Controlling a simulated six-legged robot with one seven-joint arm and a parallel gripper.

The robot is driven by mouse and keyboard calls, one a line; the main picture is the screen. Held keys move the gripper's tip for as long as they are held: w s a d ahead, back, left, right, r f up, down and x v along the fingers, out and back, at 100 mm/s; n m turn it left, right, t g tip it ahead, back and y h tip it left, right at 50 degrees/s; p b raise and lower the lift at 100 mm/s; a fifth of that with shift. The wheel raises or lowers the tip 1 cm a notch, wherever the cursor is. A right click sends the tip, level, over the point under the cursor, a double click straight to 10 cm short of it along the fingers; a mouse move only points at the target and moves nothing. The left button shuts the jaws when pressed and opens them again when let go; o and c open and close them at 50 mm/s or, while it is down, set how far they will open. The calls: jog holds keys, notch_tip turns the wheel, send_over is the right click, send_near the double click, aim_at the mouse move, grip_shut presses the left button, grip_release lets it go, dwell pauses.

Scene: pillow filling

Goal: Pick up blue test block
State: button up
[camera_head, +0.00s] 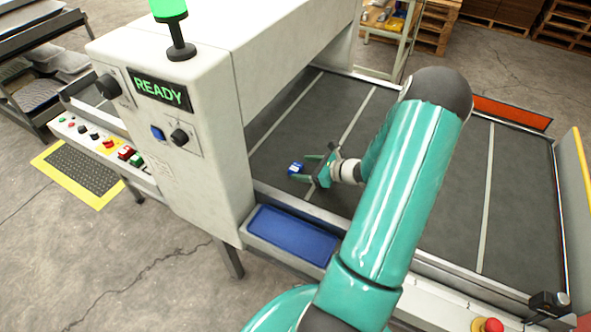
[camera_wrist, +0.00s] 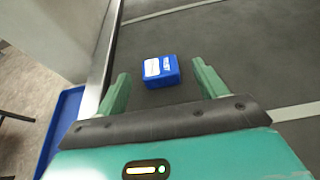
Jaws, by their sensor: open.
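The blue test block (camera_head: 296,168) is a small blue box with white label marks. It lies on the dark conveyor belt (camera_head: 450,180), near the white machine housing. In the wrist view the block (camera_wrist: 161,71) sits ahead of and between the two green fingers. My gripper (camera_head: 306,167) is open and low over the belt. Its fingers point at the block, one on each side of its line. In the wrist view my gripper (camera_wrist: 160,85) is empty, and the block appears just beyond or level with the fingertips. I cannot tell whether a finger touches it.
A blue tray (camera_head: 292,235) is fixed at the belt's near edge; it also shows in the wrist view (camera_wrist: 62,130). The white machine housing (camera_head: 205,150) with a READY display rises left of the block. The belt around the block is clear.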

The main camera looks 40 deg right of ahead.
aim_at(296, 167)
jog(key=x, duration=0.4)
jog(key=shift+w+a+f, duration=0.1)
jog(key=shift+w, duration=0.05)
jog(key=c, duration=1.1)
jog(key=shift+c, duration=0.2)
